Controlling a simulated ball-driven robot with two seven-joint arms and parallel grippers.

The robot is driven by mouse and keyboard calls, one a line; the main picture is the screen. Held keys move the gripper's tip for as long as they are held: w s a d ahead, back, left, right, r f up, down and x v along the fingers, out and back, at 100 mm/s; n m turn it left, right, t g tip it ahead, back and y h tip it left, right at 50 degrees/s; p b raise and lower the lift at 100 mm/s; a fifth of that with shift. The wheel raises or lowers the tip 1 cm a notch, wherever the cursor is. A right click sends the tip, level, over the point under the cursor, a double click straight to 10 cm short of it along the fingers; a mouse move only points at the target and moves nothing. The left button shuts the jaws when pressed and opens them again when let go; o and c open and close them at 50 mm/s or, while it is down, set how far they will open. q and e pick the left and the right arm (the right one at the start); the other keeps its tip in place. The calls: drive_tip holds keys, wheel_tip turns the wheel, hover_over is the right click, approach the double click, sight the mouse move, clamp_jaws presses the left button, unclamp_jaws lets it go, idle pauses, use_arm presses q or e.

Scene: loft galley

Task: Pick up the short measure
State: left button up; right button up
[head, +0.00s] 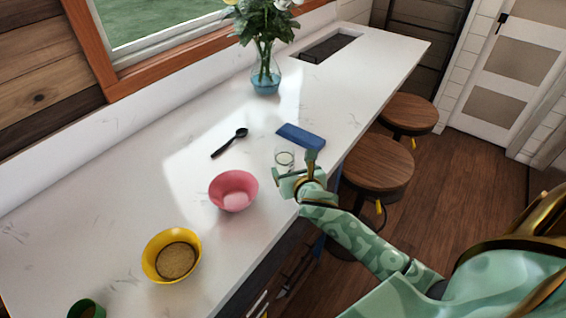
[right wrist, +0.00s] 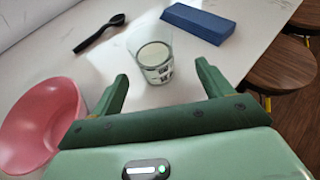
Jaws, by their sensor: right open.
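The short measure (head: 285,158) looks like a small clear glass with marks on its side. It stands upright on the white counter. In the right wrist view the glass (right wrist: 153,62) shows ahead of my fingers, roughly between them, with something pale inside or at its bottom. My right gripper (head: 295,167) is open and empty at the counter's front edge, close to the glass. In the right wrist view its two fingers (right wrist: 162,75) are spread wide, and I see no contact with the glass. My left gripper is out of view.
A pink bowl (head: 233,191) stands left of my right gripper. A blue block (head: 301,137) lies behind the glass, and a black spoon (head: 229,143) lies farther left. A yellow bowl (head: 171,257), a green cup (head: 87,309) and a flower vase (head: 265,80) also stand on the counter (head: 110,200).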

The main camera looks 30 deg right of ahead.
drive_tip(key=x, duration=0.2)
drive_tip(key=b+x, duration=0.1)
drive_tip(key=x, duration=0.4)
drive_tip(key=shift+w+a+f, duration=0.1)
drive_tip(key=shift+w+a, duration=0.05)
drive_tip(key=shift+a, duration=0.25)
drive_tip(key=shift+c, duration=1.2)
drive_tip(key=c, duration=0.9)
